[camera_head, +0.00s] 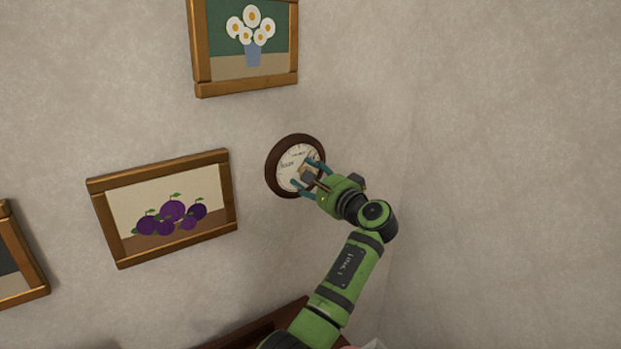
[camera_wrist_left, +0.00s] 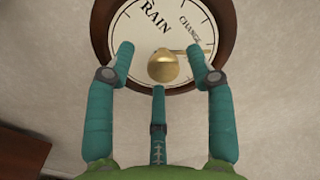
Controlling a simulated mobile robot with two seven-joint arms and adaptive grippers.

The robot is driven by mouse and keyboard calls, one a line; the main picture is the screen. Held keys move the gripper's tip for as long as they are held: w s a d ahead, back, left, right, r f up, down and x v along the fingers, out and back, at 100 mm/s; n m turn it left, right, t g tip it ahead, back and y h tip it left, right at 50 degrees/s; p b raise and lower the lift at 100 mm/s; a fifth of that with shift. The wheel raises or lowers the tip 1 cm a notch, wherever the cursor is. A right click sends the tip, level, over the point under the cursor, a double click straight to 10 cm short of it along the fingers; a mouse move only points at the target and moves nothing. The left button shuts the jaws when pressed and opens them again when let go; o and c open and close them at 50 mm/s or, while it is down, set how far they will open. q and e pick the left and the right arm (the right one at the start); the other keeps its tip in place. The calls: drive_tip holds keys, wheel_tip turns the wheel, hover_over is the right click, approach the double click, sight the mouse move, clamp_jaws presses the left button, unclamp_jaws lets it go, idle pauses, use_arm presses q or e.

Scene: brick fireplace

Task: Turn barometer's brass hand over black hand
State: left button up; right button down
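The round barometer (camera_head: 273,163) hangs on the wall, with a dark brown wooden rim and a cream dial. My left gripper (camera_head: 304,173) is in front of its dial, covering the lower right part. In the left wrist view, the barometer's brass knob (camera_wrist_left: 163,67) stands at the dial's middle, below the word RAIN. A thin brass hand (camera_wrist_left: 186,51) seems to run right from the knob, towards CHANGE. The gripper's teal fingers are spread around the knob, with visible gaps and no clear contact. I cannot make out the black hand. My right gripper is not in view.
A plum picture (camera_head: 161,259) hangs left of the barometer, and a daisy picture (camera_head: 246,87) hangs above. Another frame (camera_head: 27,296) shows at the far left. Dark wooden furniture (camera_head: 262,326) stands below. The wall to the right is bare.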

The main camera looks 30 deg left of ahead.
use_arm(q)
drive_tip(key=v, duration=1.2)
drive_tip(key=shift+f, duration=0.1)
